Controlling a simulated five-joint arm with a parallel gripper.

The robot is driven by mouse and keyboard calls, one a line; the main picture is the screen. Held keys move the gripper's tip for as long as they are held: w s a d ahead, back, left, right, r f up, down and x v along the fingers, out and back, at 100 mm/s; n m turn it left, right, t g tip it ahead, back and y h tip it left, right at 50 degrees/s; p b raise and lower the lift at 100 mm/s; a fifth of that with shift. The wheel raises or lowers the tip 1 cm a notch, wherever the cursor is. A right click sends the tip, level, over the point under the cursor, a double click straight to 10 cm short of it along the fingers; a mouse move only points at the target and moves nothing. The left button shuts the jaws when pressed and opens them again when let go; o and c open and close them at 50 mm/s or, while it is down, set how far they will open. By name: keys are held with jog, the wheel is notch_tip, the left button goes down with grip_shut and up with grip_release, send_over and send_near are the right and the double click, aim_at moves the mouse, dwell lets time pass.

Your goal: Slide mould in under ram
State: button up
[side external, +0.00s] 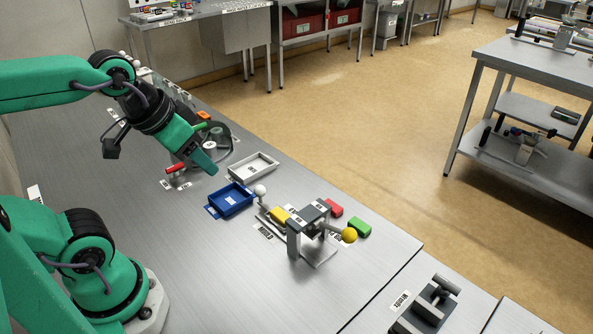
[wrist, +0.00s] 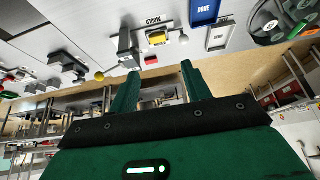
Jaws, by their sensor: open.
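The yellow mould (side external: 280,215) sits on a low slide at the left side of the grey press, beside the ram frame (side external: 312,213). A white ball knob (side external: 260,190) stands at the slide's outer end. In the wrist view, the yellow mould (wrist: 157,38) lies between the white knob (wrist: 183,38) and the grey press (wrist: 128,45). A yellow ball (side external: 349,235) ends the press lever. My gripper (side external: 205,148) is open and empty, in the air up and left of the press, apart from the knob. Its fingers (wrist: 160,68) also show in the wrist view.
A blue tray (side external: 213,210) and a grey tray (side external: 238,176) stand left of the press. Red (side external: 334,207) and green (side external: 360,227) blocks lie behind it. Another dark metal fixture (side external: 428,310) stands at front right.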

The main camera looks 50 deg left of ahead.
jog(key=shift+o, duration=0.2)
jog(key=shift+w, duration=0.15)
jog(key=m+g, duration=0.3)
jog(key=m, duration=1.3)
send_over(258, 187)
jog(key=s, duration=0.1)
jog(key=s+x, duration=0.2)
jog(key=x, duration=1)
jog(key=shift+s+d+f, duration=0.15)
jog(key=shift+s+f, duration=0.35)
jog(key=shift+f, duration=0.15)
jog(key=shift+x, duration=3.85)
jog(key=shift+s, duration=0.15)
